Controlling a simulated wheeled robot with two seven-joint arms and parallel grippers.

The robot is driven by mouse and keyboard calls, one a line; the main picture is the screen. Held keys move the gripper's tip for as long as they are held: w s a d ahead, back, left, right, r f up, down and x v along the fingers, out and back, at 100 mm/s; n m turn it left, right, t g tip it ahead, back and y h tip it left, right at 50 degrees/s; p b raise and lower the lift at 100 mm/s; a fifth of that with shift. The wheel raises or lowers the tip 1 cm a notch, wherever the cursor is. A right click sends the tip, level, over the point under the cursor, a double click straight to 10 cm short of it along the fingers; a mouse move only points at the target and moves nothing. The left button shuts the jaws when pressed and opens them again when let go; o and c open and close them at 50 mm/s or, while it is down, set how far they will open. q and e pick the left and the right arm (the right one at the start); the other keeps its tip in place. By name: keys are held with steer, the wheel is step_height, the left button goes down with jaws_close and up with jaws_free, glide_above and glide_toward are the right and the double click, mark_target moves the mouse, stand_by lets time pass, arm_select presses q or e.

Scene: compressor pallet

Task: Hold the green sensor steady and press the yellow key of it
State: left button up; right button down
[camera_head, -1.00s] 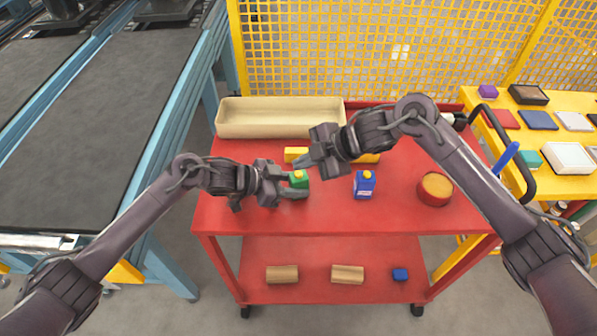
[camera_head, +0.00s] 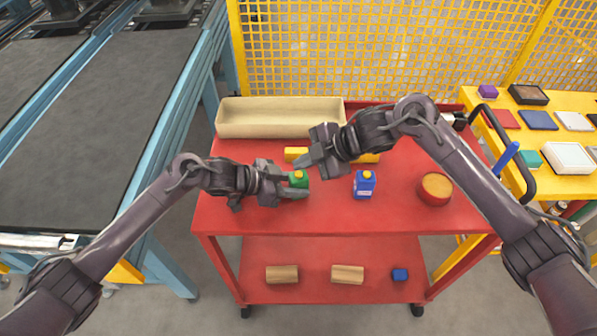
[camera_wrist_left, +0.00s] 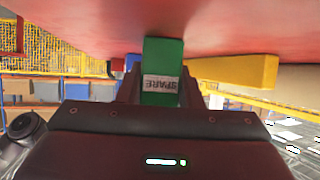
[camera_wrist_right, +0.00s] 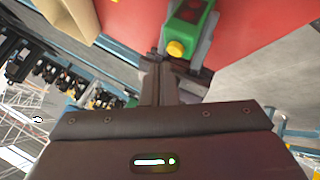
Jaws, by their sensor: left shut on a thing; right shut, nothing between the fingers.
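The green sensor (camera_head: 299,180) stands on the red cart top, with its yellow key (camera_head: 299,174) on its upper side. My left gripper (camera_head: 297,184) is shut on the sensor from the left. In the left wrist view the sensor (camera_wrist_left: 162,70) sits between the fingers and shows a white "SPARE" label. My right gripper (camera_head: 302,162) is shut and empty, just above and behind the sensor. In the right wrist view the yellow key (camera_wrist_right: 176,48) lies just beyond my right fingertips (camera_wrist_right: 158,62); I cannot tell whether they touch it.
A blue sensor (camera_head: 364,185) with a yellow key stands to the right. A round red container (camera_head: 434,188) is further right. The cart's front (camera_head: 330,220) is clear.

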mark_target(303, 176)
steer(key=shift+f, duration=0.1)
steer(key=shift+f, duration=0.35)
steer(key=shift+f, duration=0.45)
stand_by(1.8)
steer(key=shift+r, duration=0.1)
stand_by(0.4)
steer(key=shift+r, duration=0.8)
steer(key=shift+r, duration=2.5)
